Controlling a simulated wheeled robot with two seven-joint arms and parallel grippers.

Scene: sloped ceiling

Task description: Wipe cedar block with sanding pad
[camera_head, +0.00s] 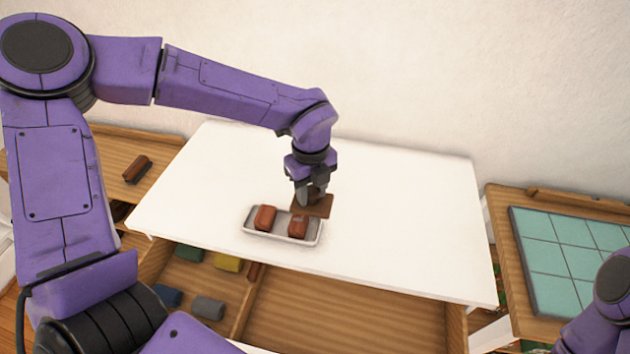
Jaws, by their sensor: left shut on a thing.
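My left gripper (311,194) points down over the white table and is shut on a flat brown piece, which looks like the sanding pad (322,207). The pad is held at the back right edge of a small pale tray (270,234). Two reddish-brown blocks lie in the tray, a left one (265,217) and a right one (298,227). Either could be the cedar block. The pad is right at the back of the right block; I cannot tell whether they touch. My right arm shows at the lower right corner, its gripper out of view.
The white tabletop (410,210) is clear around the tray. Below its front edge, an open wooden drawer (340,310) holds several coloured blocks at left. A dark-bottomed brown block (137,168) lies on the left side table. A teal tiled board (565,250) lies at right.

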